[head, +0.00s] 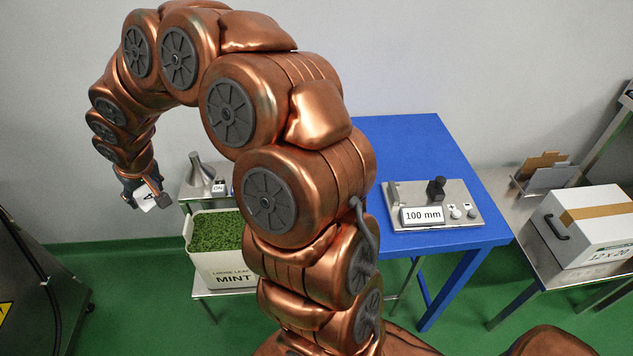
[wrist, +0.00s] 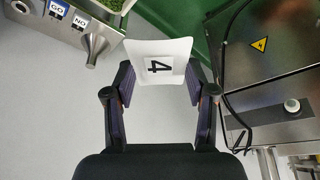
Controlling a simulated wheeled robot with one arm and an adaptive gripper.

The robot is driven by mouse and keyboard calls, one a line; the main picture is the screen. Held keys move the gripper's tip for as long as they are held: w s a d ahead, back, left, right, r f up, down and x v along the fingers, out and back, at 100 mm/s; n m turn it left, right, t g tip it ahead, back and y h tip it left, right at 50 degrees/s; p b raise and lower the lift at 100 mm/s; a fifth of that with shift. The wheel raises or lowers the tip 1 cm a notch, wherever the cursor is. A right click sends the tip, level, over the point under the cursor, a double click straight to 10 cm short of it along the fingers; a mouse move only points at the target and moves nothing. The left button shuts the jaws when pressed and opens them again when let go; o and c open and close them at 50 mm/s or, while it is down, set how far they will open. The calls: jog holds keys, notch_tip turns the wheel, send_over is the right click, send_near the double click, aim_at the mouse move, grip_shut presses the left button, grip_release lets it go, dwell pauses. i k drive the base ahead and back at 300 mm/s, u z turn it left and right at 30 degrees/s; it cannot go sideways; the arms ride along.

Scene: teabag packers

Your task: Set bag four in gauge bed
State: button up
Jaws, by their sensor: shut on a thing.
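Bag four is a white tag-like bag (wrist: 172,49) with a black 4, seen in the wrist view between my fingers. My gripper (wrist: 160,82) is shut on its sides; in the head view my gripper (head: 146,187) is at the far left, high above the floor, with a corner of the white bag (head: 147,203) showing. The gauge (head: 462,194) is a flat metal plate on the blue table, with a black knob and a display reading 100 mm. My gripper is well to the left of it. Part of the gauge's bed cannot be made out.
A tub labelled mint (head: 222,262) with green leaf and a metal funnel (head: 203,172) stand on a side bench left of the blue table (head: 400,140). A white carton (head: 590,225) is at the right. A dark machine with a warning sign (wrist: 260,44) is near my gripper.

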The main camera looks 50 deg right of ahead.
aim_at(411, 195)
jog(key=u, duration=1.35)
jog(key=k, duration=2)
jog(key=z, duration=0.45)
